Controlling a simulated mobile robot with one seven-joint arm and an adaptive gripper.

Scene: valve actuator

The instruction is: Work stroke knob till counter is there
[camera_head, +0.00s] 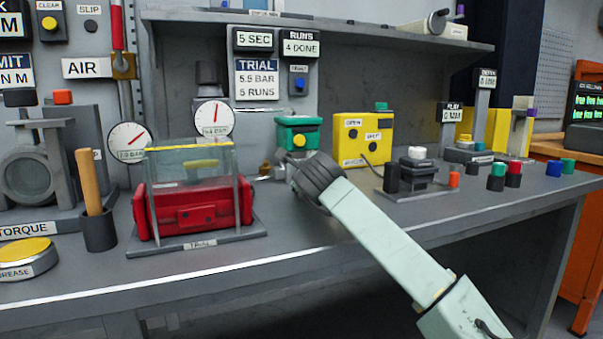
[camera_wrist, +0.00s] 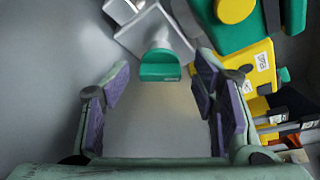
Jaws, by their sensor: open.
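My gripper (camera_head: 298,168) is at the bench, in front of the green box (camera_head: 290,131) with a yellow round button. In the wrist view my gripper (camera_wrist: 160,92) is open, its purple pads wide apart with nothing between them. A small green knob-like piece (camera_wrist: 160,66) on a grey block lies just beyond the fingertips, roughly centred; I cannot read its label, so I cannot tell whether it is the stroke knob. It is not clear in the head view. The runs counter (camera_head: 301,47) on the wall panel reads 4 DONE. The trial card (camera_head: 257,80) reads 5.5 BAR, 5 RUNS.
A red actuator (camera_head: 193,208) behind a clear guard stands left of my gripper. A yellow box (camera_head: 362,139) with OPEN and another label stands to the right. A blue button (camera_head: 299,84) sits below the counter. The bench front near my arm is clear.

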